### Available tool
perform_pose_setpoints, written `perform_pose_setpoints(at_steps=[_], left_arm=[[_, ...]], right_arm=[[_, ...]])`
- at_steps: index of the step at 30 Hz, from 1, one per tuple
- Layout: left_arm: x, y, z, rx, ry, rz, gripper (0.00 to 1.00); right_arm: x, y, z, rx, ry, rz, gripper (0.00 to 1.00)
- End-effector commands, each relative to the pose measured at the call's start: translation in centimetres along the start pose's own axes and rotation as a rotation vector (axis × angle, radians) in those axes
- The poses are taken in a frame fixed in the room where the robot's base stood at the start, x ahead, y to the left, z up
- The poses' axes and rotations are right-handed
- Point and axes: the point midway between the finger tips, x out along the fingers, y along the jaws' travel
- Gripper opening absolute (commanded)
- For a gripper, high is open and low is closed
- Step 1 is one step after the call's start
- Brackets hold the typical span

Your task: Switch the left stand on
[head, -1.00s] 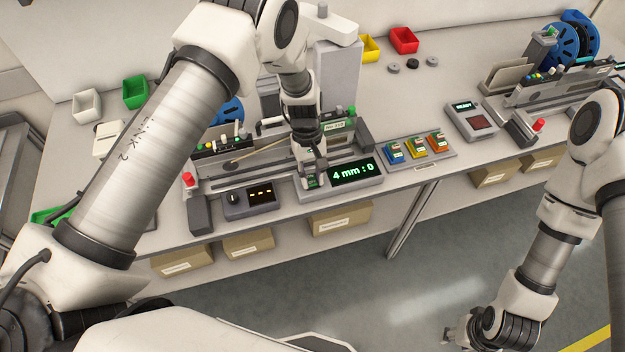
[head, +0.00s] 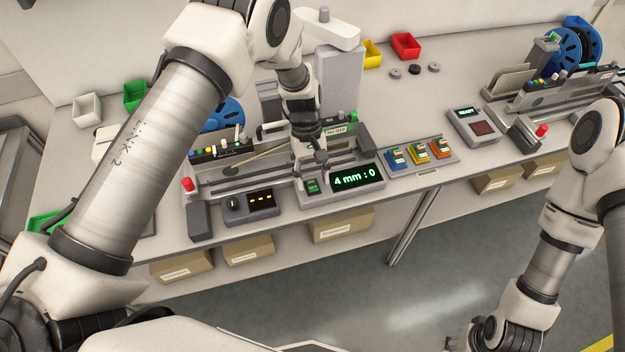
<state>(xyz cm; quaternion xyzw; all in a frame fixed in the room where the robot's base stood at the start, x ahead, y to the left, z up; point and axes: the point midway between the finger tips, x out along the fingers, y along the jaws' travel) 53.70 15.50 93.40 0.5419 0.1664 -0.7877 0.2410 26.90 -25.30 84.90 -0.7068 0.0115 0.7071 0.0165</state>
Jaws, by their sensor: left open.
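The left stand (head: 200,211) is a long grey feeder on the bench, with a red button (head: 187,184) at its left end. At its front is a lit green display (head: 356,178) reading "4 mm : 0". Just left of that display is a small green rocker switch (head: 312,187); its exact position is too small to tell. My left gripper (head: 312,167) points down just behind and above the switch. It is open and appears empty. My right gripper (head: 458,341) is low at the bottom edge, partly cut off, away from the bench.
A knob box with orange dashes (head: 250,202) sits left of the switch. Blue, yellow and orange units stand in a tray (head: 427,162) to the right. Another stand with a "READY" box (head: 474,124) is farther right. Several bins line the back.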

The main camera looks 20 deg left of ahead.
Motion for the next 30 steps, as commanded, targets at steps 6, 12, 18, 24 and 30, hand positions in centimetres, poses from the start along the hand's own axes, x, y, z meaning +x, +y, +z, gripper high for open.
perform_pose_setpoints(at_steps=[6, 12, 18, 24, 30], left_arm=[[-4.9, 0.0, 1.8, 0.001, 0.002, 0.001, 0.52], [-7.3, 0.0, 2.7, 0.001, -0.001, -0.001, 0.52], [-7.4, 0.0, 2.8, 0.000, -0.002, -0.001, 0.52], [-7.4, 0.0, 2.8, 0.000, -0.002, -0.001, 0.52], [-7.4, 0.0, 2.8, 0.000, -0.002, -0.001, 0.52]], right_arm=[[0.0, 0.0, 0.0, 0.000, 0.000, 0.000, 0.40], [0.0, 0.0, 0.0, 0.000, 0.000, 0.000, 0.40], [0.0, 0.0, 0.0, 0.000, 0.000, 0.000, 0.40], [0.0, 0.0, 0.0, 0.000, 0.000, 0.000, 0.40], [0.0, 0.0, 0.0, 0.000, 0.000, 0.000, 0.40]])
